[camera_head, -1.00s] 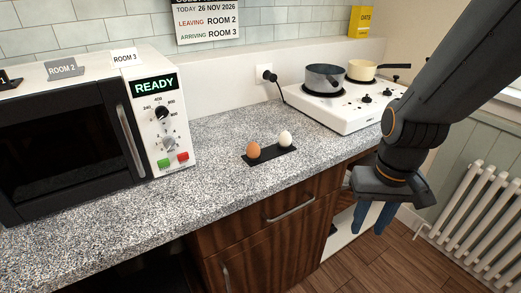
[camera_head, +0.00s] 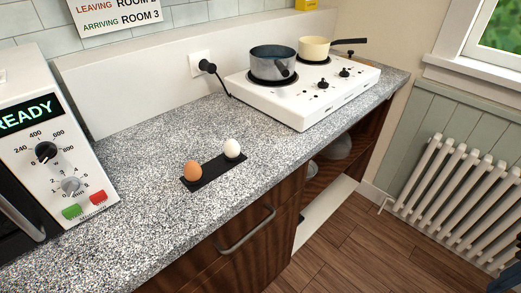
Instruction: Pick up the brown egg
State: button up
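The brown egg (camera_head: 193,171) stands on the left part of a small black holder (camera_head: 212,171) on the speckled counter. A white egg (camera_head: 232,149) stands on the right part of the same holder, apart from the brown one. Of my gripper (camera_head: 506,281), only a small dark blue bit shows in the bottom right corner, far to the right of the eggs and over the floor side. The rest of it is out of the picture, so its opening is hidden. Nothing touches the brown egg but the holder.
A microwave (camera_head: 62,140) stands to the left. A white hob (camera_head: 318,98) with a grey pot (camera_head: 272,66) and a cream pan (camera_head: 314,48) stands behind right. The counter (camera_head: 150,205) around the holder is clear. A radiator (camera_head: 455,200) is at right.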

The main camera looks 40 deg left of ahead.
aim_at(192, 171)
jog(key=z, duration=0.3)
jog(key=i, duration=1.05)
jog(key=u, duration=2.45)
